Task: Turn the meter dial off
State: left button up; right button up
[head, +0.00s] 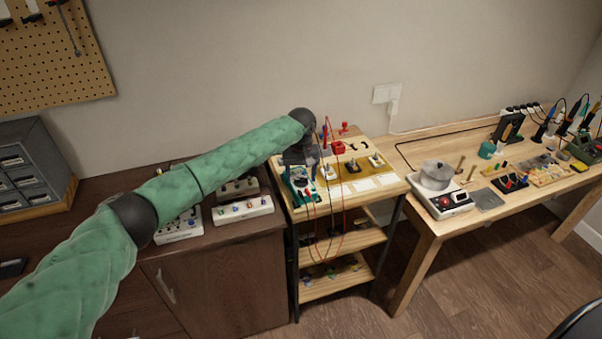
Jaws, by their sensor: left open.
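The meter (301,193) appears as a small teal-green device at the front left of the small wooden stand's top, with red leads hanging from it. Its dial is too small and too covered to read. My left arm comes in from the left, and my left gripper (303,163) points down just above and behind the meter. The gripper is open; I cannot tell whether its fingers touch the dial. My right gripper is out of view.
The stand (376,203) also holds a yellow board with switches (357,167) and a red object (338,147). White pedal-like boxes (242,208) sit on the dark cabinet at left. A workbench (440,223) with a pot (436,174) and tools stands at right.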

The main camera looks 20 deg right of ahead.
pick_arm(q)
jog(key=shift+f, duration=0.1)
jog(key=c, duration=1)
